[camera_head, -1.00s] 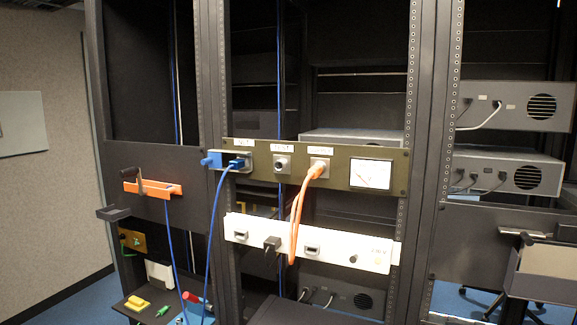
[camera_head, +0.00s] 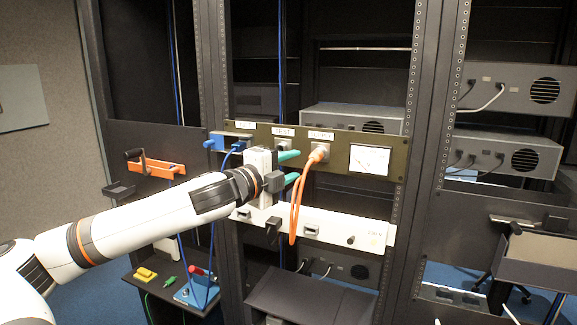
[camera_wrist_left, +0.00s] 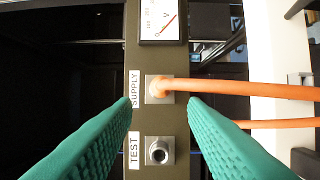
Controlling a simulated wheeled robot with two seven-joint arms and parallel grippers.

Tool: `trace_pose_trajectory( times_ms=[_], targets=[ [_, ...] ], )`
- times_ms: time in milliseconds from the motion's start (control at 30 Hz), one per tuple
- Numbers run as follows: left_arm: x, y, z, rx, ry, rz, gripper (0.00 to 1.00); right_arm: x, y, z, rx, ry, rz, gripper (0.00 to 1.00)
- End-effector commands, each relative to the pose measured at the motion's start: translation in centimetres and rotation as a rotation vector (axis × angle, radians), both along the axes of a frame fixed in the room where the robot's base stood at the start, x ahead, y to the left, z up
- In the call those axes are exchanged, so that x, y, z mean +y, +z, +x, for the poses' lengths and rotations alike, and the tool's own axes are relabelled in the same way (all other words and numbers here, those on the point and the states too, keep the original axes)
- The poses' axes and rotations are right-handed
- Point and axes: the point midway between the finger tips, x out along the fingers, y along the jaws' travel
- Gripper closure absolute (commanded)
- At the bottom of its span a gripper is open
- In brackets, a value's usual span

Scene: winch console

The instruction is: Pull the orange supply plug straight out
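The orange supply plug (camera_head: 318,153) sits in the SUPPLY socket of the dark olive panel (camera_head: 399,160), with its orange cable looping down in front of the white unit below. In the left wrist view the plug (camera_wrist_left: 158,89) shows just beyond the fingertips, roughly centred between them, with its cable running right. My left gripper (camera_head: 290,167) is open, its green fingers pointing at the panel, left of the plug in the head view and apart from it. In the wrist view the left gripper (camera_wrist_left: 160,100) is empty. My right gripper is not in view.
The empty TEST socket (camera_wrist_left: 159,151) is beside SUPPLY. A blue plug (camera_head: 240,146) with a blue cable is at the panel's left. A meter (camera_head: 370,159) is right of SUPPLY. The white unit (camera_head: 340,226) with a black plug (camera_head: 272,226) lies below.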

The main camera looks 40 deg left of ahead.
Motion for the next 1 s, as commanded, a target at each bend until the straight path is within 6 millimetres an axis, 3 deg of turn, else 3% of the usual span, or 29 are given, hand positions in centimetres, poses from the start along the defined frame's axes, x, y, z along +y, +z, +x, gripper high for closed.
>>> trace_pose_trajectory(
  times_ms=[600, 1000],
  targets=[
    [-0.4, 0.4, 5.9, 0.001, -0.001, -0.004, 0.61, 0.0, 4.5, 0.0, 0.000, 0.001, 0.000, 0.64],
    [-0.4, -0.1, 6.8, 0.001, 0.000, -0.002, 0.61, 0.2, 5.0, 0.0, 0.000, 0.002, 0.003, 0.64]
  ],
)
